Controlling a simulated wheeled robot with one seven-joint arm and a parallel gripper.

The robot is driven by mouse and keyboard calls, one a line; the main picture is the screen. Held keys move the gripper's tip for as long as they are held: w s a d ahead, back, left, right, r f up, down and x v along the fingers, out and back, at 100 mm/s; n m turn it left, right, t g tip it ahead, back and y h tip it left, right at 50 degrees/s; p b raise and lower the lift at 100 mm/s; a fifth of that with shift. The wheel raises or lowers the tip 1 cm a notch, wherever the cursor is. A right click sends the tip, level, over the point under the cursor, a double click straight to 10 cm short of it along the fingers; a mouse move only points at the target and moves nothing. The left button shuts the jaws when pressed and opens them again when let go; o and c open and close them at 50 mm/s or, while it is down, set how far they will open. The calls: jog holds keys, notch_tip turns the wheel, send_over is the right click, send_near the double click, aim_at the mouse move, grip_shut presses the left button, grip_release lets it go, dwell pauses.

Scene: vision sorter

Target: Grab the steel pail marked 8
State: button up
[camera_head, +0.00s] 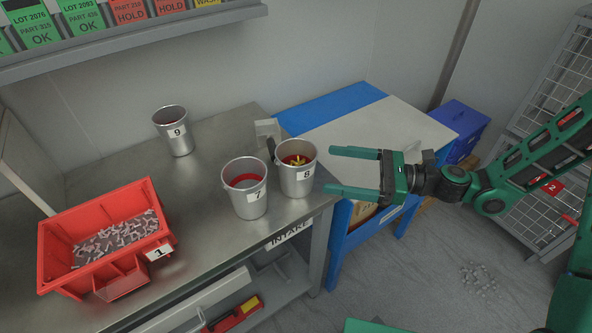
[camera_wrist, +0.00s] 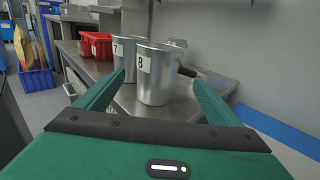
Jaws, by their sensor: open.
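The steel pail marked 8 (camera_head: 297,179) stands upright near the right end of the steel bench, with red and yellow contents showing inside. In the wrist view the pail marked 8 (camera_wrist: 158,78) appears between the fingers. My gripper (camera_head: 332,171) is open and level, to the right of the pail, its two green fingers pointing at it. The fingertips are close to the pail's sides; I cannot tell whether they touch. My gripper also shows in the wrist view (camera_wrist: 158,84), with nothing gripped.
Pail 7 (camera_head: 245,196) stands just left of pail 8. Pail 9 (camera_head: 174,139) is farther back. A red bin marked 1 (camera_head: 67,216) holds small grey parts at left. A grey block (camera_head: 267,129) sits behind pail 8. A blue-framed table (camera_head: 395,120) adjoins the bench (camera_head: 196,205).

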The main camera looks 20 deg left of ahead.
aim_at(297, 167)
jog(key=a, duration=0.4)
jog(key=shift+s+a, duration=0.25)
jog(key=a, duration=0.4)
jog(key=shift+s+a+f, duration=0.15)
jog(key=shift+s+f, duration=0.05)
jog(key=shift+f, duration=0.15)
jog(key=shift+a, duration=0.65)
jog(key=shift+c, duration=0.5)
jog(key=c, duration=1.6)
jog(key=shift+r, duration=0.1)
